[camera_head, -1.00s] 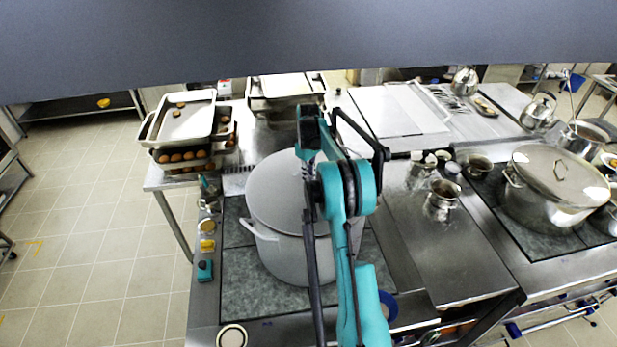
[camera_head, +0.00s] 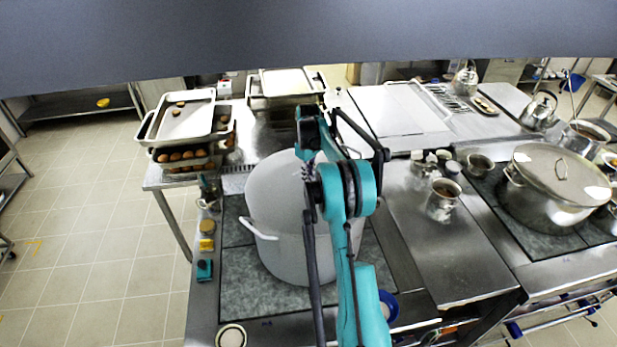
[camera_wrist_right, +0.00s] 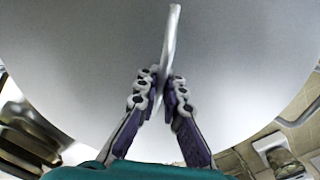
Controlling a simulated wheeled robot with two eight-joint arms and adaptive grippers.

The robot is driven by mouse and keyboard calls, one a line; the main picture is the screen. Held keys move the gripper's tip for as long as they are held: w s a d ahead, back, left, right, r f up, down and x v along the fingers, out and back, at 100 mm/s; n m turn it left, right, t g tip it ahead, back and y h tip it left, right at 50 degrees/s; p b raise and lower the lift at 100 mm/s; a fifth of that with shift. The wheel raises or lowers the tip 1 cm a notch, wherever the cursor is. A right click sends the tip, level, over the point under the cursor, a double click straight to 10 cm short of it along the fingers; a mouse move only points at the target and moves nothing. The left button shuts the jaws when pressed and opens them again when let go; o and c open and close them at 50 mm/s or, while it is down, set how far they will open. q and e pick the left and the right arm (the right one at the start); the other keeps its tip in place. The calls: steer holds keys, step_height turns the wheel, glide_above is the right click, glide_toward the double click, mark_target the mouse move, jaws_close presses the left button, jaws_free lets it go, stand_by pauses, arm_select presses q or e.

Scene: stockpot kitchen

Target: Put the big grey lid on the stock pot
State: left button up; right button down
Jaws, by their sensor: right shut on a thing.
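The big grey lid (camera_head: 276,195) is over the top of the stock pot (camera_head: 290,262), roughly lined up with it. My arm covers its right part, and I cannot tell whether the rim touches the pot all round. In the right wrist view the lid (camera_wrist_right: 80,75) fills most of the picture. My right gripper (camera_wrist_right: 160,88) is shut on the lid's upright bar handle (camera_wrist_right: 171,40). In the head view the fingers are mostly hidden behind my own arm. A pot side handle (camera_head: 259,230) shows at the left. My left gripper is not in view.
The pot stands on a dark grey hob (camera_head: 235,290). Jars and a teal item (camera_head: 205,270) line its left edge. Stacked trays (camera_head: 185,125) stand behind left. A metal jug (camera_head: 442,198) and another lidded pot (camera_head: 550,190) are to the right. The steel counter (camera_head: 450,265) between is mostly clear.

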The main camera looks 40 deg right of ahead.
steer(key=c, duration=1.6)
jaws_free()
step_height(320, 180, up, 12)
steer(key=shift+r, duration=0.1)
